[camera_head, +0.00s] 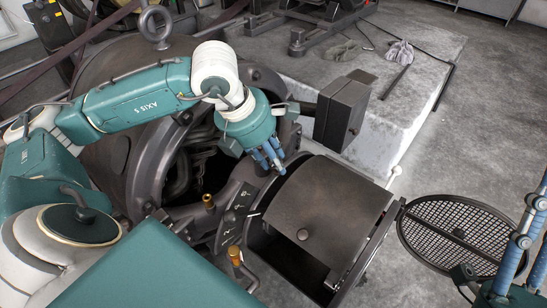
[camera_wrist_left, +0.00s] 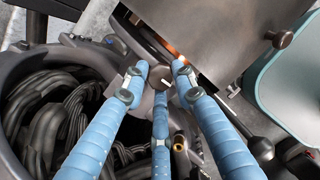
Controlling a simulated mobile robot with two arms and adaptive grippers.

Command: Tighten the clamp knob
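My left gripper (camera_head: 272,160) reaches down from the left to the upper left corner of the dark curved cover (camera_head: 335,215) on the dynamo. In the left wrist view its three blue fingers (camera_wrist_left: 160,82) surround a small round grey knob (camera_wrist_left: 159,77), which seems to be the clamp knob. I cannot tell whether they touch it. In the head view the fingers hide this knob. Another round knob (camera_head: 303,234) sits on the cover's face and also shows in the left wrist view (camera_wrist_left: 280,38). My right gripper (camera_head: 505,270) shows only partly at the lower right edge.
The dynamo's round housing (camera_head: 115,75) stands behind my left arm, with windings inside. Brass fittings (camera_head: 208,201) stick up nearby. A dark box (camera_head: 342,112) is right of the gripper. A round mesh grille (camera_head: 455,232) lies at right. Gloves (camera_head: 399,52) lie on the concrete plinth.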

